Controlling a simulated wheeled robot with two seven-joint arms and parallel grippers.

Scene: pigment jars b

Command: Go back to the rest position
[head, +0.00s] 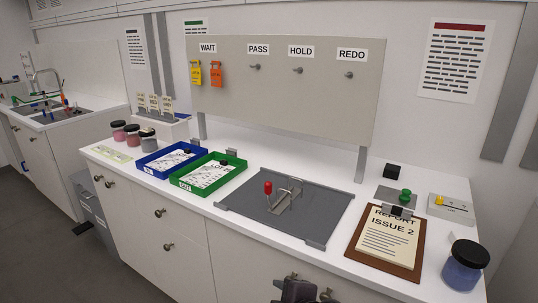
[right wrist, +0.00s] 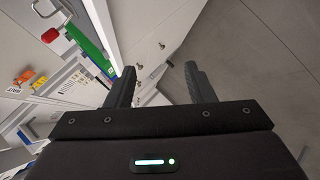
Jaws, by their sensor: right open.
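My right gripper (right wrist: 160,70) is open and empty in the right wrist view, its two dark fingers apart with only cabinet front and floor beyond them. In the head view a dark part of my right gripper (head: 298,290) shows at the bottom edge, in front of the cabinet and below the counter edge. It touches nothing that I can see. My left gripper is in neither view.
The white counter (head: 335,262) holds a blue tray (head: 143,168), a green tray (head: 178,182), a grey mat (head: 240,212) with a red-handled clamp (head: 268,188), a clipboard (head: 357,262) and a blue jar (head: 465,268). A tag board (head: 290,105) stands behind.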

